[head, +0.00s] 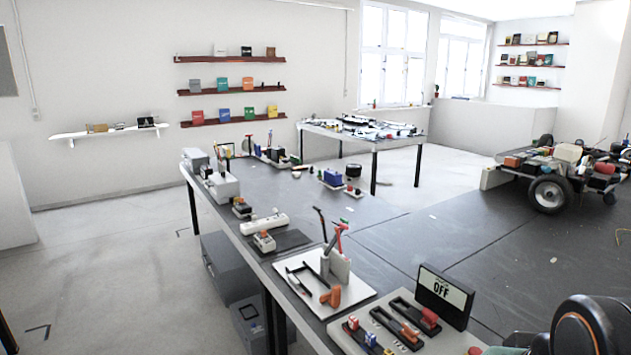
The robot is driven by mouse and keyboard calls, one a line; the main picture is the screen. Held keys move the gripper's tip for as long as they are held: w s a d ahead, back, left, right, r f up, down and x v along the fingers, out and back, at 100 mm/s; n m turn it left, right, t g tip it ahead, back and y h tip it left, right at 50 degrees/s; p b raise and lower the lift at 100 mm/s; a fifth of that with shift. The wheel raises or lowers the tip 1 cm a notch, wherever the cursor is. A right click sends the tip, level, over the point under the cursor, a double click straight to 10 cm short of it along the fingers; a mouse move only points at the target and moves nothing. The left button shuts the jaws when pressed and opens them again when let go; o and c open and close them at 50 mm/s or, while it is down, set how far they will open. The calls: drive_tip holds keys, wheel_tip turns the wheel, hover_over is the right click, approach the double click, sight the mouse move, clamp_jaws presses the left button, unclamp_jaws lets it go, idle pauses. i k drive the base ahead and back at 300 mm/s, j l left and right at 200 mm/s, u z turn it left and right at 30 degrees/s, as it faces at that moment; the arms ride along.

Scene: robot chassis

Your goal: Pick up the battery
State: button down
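I cannot tell for certain which thing is the battery. A small blue box (333,177) stands on the dark workbench (375,208), near its back right part; it looks like a battery block, but it is too small to be sure. A wheeled robot chassis (549,193) stands at the right, with a beige block (568,152) and red parts on top; a battery among them cannot be made out. My gripper does not show in the head view. A dark rounded part with an orange ring at the bottom right corner may be my arm.
A second table (345,130) stands behind. The dark surface between bench items and chassis is mostly clear.

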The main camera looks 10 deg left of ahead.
sight(206, 170)
drive_tip(key=i+j+u, duration=1.1)
drive_tip(key=i, duration=0.15)
drive_tip(key=i+u, duration=0.4)
drive_tip(key=i, duration=3.6)
drive_tip(key=i+j+z, duration=0.2)
drive_tip(key=i, duration=0.3)
drive_tip(key=i+j+z, duration=0.25)
drive_tip(key=i, duration=0.25)
drive_tip(key=i+l, duration=0.05)
drive_tip(key=l, duration=0.05)
